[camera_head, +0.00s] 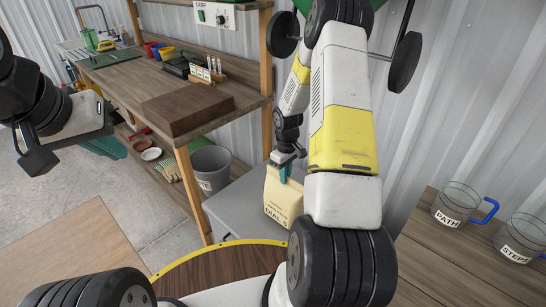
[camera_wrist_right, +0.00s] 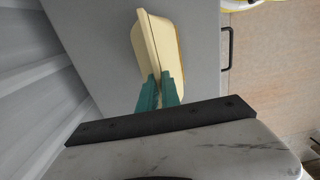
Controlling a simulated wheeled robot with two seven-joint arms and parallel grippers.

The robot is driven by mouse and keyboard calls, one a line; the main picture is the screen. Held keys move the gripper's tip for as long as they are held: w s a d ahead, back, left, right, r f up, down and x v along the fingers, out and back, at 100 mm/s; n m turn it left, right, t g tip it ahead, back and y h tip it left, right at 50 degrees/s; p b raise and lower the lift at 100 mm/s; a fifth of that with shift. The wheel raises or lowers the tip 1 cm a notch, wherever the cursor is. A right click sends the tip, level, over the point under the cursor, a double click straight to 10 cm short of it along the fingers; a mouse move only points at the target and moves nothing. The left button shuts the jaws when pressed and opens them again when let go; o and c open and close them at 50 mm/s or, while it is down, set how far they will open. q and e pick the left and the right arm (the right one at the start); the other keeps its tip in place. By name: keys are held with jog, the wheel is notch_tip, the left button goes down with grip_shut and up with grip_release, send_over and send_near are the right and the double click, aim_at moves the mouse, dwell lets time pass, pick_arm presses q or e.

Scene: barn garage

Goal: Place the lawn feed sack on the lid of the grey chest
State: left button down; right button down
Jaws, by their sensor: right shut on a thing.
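The cream sack (camera_head: 284,200) with dark print hangs upright from my right gripper (camera_head: 285,170). Its teal fingers are shut on the sack's top edge. In the right wrist view the sack (camera_wrist_right: 150,42) is between the fingertips (camera_wrist_right: 158,82), with the grey lid behind it. The grey chest (camera_head: 240,208) stands below and around the sack in the head view; whether the sack's bottom touches the lid cannot be told. My left gripper (camera_head: 105,147) is at the left, away from the sack, its teal fingers partly hidden; their opening is unclear.
A wooden workbench (camera_head: 115,80) with a brown box (camera_head: 188,108) stands left of the chest. A grey bucket (camera_head: 211,168) is beside its leg. At right, a wooden table (camera_head: 440,255) holds labelled clear mugs (camera_head: 457,203). My right arm hides part of the chest area.

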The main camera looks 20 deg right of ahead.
jog(key=shift+w, duration=0.1)
jog(key=c, duration=1.6)
grip_release()
jog(key=shift+f, duration=0.1)
jog(key=shift+o, duration=0.2)
jog(key=s+a+r+m+t, duration=0.1)
jog(key=s+a+r, duration=0.1)
jog(key=r, duration=1)
jog(key=s+a+r+t, duration=0.1)
jog(key=s+r, duration=0.1)
jog(key=r, duration=1)
jog(key=s+a+r+m+t, duration=0.1)
jog(key=s+a+r, duration=0.2)
jog(key=s, duration=0.3)
jog(key=s+a+r+m+t+y, duration=0.1)
jog(key=s+a+r+m, duration=0.1)
jog(key=s+r, duration=0.4)
jog(key=s+a+r+m+t+y, duration=0.1)
jog(key=s+a+r+t, duration=0.1)
jog(key=s+r, duration=0.3)
jog(key=s+a, duration=0.1)
jog(key=s, duration=0.2)
jog(key=shift+a+m, duration=0.3)
jog(key=shift+r, duration=0.1)
